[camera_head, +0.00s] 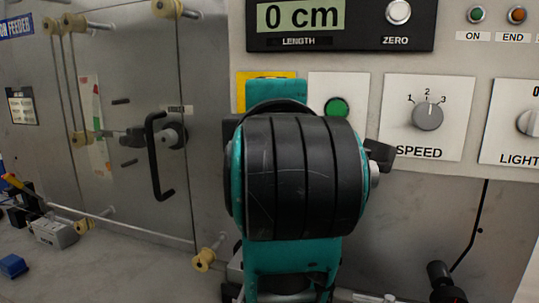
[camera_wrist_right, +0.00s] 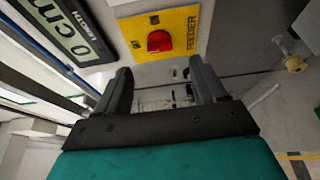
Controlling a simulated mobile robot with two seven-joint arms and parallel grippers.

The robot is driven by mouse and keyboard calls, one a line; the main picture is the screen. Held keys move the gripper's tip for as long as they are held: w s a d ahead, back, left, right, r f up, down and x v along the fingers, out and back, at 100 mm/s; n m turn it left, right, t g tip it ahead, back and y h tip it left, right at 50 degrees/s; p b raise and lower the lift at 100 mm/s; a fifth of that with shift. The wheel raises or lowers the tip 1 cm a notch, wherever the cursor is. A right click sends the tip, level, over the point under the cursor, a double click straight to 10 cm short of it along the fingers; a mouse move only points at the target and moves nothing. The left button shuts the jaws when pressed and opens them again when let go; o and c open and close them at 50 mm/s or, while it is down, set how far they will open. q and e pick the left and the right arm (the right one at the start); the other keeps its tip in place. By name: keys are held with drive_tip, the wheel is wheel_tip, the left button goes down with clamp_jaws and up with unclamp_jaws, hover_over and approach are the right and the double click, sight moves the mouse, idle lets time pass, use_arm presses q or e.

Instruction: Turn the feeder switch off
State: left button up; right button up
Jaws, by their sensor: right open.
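The feeder switch is a red knob (camera_wrist_right: 160,41) on a yellow plate (camera_wrist_right: 185,20) marked FEEDER in the right wrist view. Whether it stands at on or off cannot be read. My right gripper (camera_wrist_right: 163,80) is open and empty, its two dark fingers pointing toward the panel below the knob in that view and apart from it. In the head view my teal and black right arm covers the knob; only the top of the yellow plate (camera_head: 262,76) shows. My left gripper is not in view.
Right of the plate are a green button (camera_head: 336,107), a SPEED dial (camera_head: 428,116) and a LIGHT knob (camera_head: 529,122). Above is the LENGTH display (camera_head: 300,15) reading 0 cm. At left, a door with a black handle (camera_head: 158,157) and tan rollers (camera_head: 84,137) stand out.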

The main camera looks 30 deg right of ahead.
drive_tip(key=b+v, duration=0.2)
drive_tip(key=v, duration=0.2)
drive_tip(key=shift+s+a+r, duration=0.1)
drive_tip(key=shift+s+a, duration=0.15)
drive_tip(key=shift+s, duration=0.1)
